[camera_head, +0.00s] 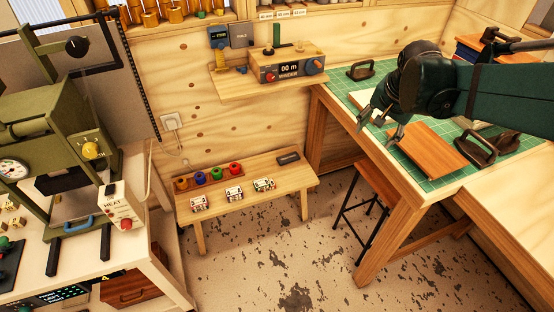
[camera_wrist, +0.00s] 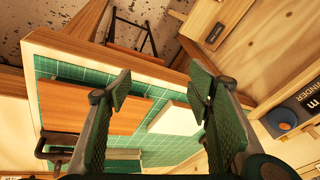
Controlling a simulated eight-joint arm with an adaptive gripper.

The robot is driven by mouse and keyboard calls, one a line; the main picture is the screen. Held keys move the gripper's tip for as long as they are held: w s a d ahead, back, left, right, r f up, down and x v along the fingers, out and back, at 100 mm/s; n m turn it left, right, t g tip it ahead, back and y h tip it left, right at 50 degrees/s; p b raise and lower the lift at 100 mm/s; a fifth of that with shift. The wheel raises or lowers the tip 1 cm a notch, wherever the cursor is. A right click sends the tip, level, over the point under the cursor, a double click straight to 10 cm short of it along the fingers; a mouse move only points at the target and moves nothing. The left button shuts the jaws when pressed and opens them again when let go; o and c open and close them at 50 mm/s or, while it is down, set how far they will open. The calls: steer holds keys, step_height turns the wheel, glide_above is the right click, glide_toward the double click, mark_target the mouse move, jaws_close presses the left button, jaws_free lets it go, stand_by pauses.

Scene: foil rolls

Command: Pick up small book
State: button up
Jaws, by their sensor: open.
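My gripper (camera_head: 381,126) is open and empty above the green mat on the right-hand workbench; its two fingers spread wide in the wrist view (camera_wrist: 161,86). A small pale, flat block (camera_wrist: 174,119), possibly the small book, lies on the mat between and beyond the fingers, nearer the right finger. In the head view it is mostly hidden by my gripper. A larger flat brown piece (camera_wrist: 100,107), like a board or book cover, lies left of it; it also shows in the head view (camera_head: 427,150). I cannot see titles or pages.
A dark handled tool (camera_head: 475,149) lies right of the brown piece, and another (camera_head: 361,70) is at the bench's back left. The green mat (camera_head: 348,82) has bare areas. A stool (camera_head: 371,190) stands before the bench; a low bench (camera_head: 245,170) holds small items.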

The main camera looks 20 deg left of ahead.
steer(key=w+a+f+m+g, duration=0.1)
steer(key=w+a+f, duration=0.3)
steer(key=a, duration=0.3)
steer(key=w+a+f+m, duration=0.1)
steer(key=w+a+f, duration=0.35)
steer(key=a, duration=0.25)
steer(key=m+g+h, duration=0.1)
steer(key=m+g, duration=0.2)
glide_above(260, 183)
steer(key=f, duration=3.7)
steer(key=shift+w+f, duration=0.2)
steer(key=shift+f, duration=0.15)
steer(key=shift+s+a+f, duration=0.15)
steer(key=shift+f, duration=0.2)
steer(key=shift+f, duration=1.3)
